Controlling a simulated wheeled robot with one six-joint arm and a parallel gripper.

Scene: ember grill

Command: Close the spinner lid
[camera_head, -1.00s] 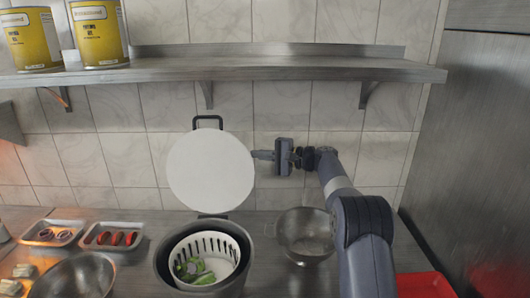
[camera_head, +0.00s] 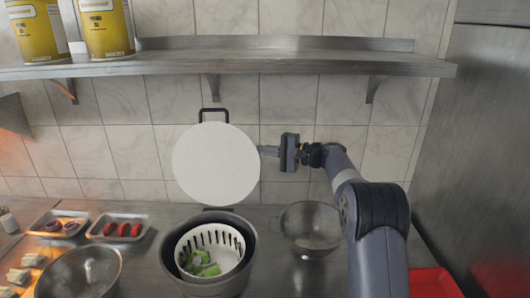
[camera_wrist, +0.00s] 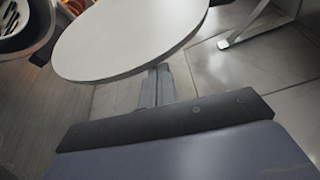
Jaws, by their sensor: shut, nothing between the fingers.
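The spinner lid (camera_head: 216,165) is a white disc with a black handle at its top. It stands upright, open, at the back of the spinner. The spinner (camera_head: 250,262) is a grey bowl with a white slotted basket (camera_head: 238,246) and green leaves inside. My gripper (camera_head: 266,151) is shut and empty at the lid's right edge, and its tips seem to reach behind the disc. In the wrist view the lid (camera_wrist: 130,38) fills the upper middle, and the shut fingers (camera_wrist: 157,80) end at its edge. I cannot tell whether they touch it.
A metal colander (camera_head: 311,229) stands right of the spinner. A metal bowl (camera_head: 78,275) and two food trays (camera_head: 118,228) are on the left. A steel shelf (camera_head: 260,64) with yellow cans (camera_head: 105,27) hangs above. A red tray (camera_head: 435,283) is at lower right.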

